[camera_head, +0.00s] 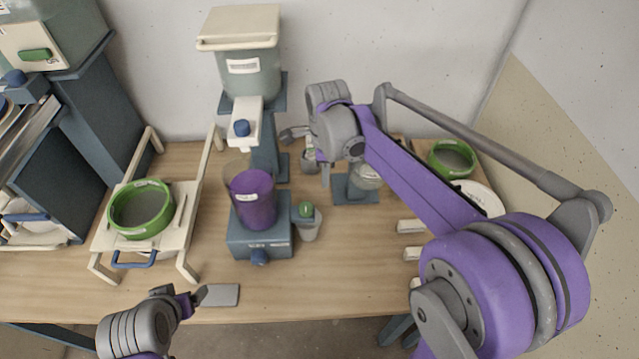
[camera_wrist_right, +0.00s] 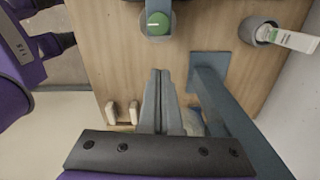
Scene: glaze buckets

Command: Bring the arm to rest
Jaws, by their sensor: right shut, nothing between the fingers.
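My right arm reaches in from the right, over the table (camera_head: 350,285). My right gripper (camera_head: 325,174) points down above the back middle of the table, in front of a small stand. In the right wrist view its fingers (camera_wrist_right: 162,85) are together with nothing between them. My left gripper (camera_head: 199,297) is low at the left, near the table's front edge beside a flat grey plate (camera_head: 222,295). Its finger gap does not show clearly.
A machine holding a purple bucket (camera_head: 254,200) stands mid-table, with a green-knobbed cup (camera_head: 308,222) beside it. A green-rimmed sieve (camera_head: 140,210) sits on a rack at left. Another green ring (camera_head: 452,158) is at right. Bare wood shows at front middle.

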